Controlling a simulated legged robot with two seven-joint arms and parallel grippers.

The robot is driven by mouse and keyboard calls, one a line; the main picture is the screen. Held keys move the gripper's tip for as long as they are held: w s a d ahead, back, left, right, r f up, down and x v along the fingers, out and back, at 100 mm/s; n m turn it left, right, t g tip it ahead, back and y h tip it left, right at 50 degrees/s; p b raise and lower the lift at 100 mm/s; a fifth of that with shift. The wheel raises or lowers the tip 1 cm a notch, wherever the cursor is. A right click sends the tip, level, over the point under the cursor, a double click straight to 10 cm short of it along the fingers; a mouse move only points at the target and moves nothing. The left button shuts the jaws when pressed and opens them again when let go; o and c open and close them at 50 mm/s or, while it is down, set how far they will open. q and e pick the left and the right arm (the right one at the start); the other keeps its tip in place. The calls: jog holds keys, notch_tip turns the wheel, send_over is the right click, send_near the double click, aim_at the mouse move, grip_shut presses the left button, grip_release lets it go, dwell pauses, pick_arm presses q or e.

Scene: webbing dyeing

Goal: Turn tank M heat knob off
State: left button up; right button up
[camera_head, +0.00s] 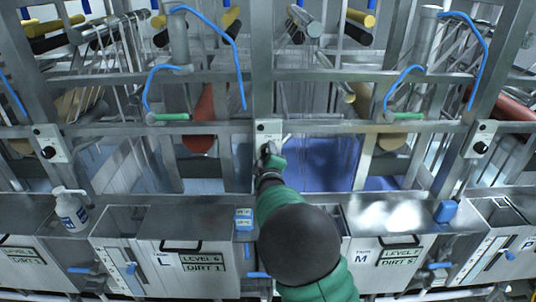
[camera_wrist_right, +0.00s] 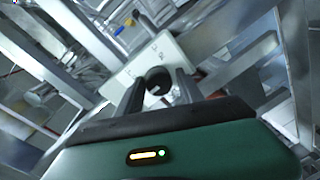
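Tank M (camera_head: 395,275) is at the front right of centre in the head view, with a black "M" and a "LEVEL" and "DIRT" display. A pale control plate (camera_head: 268,128) is on the post at the upper left of tank M. My right gripper (camera_head: 269,152) is at this plate and hides its knob in the head view. In the right wrist view, the round dark knob (camera_wrist_right: 158,80) sits on the plate (camera_wrist_right: 172,54). My right gripper's fingers (camera_wrist_right: 158,86) stand apart on either side of the knob, with gaps visible. My left gripper is out of view.
Similar plates with black knobs are on the left post (camera_head: 50,143) and right post (camera_head: 481,139). Tank L (camera_head: 190,275) is left of tank M. A white bottle (camera_head: 70,212) stands at left. Metal rails and blue pipes surround my right arm.

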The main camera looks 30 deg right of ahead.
jog(key=shift+o, duration=1.4)
jog(key=shift+w, duration=0.15)
jog(key=b+v, duration=0.1)
jog(key=v, duration=1.5)
jog(key=shift+s, duration=0.35)
jog(key=shift+a+f, duration=0.1)
jog(key=shift+a, duration=0.1)
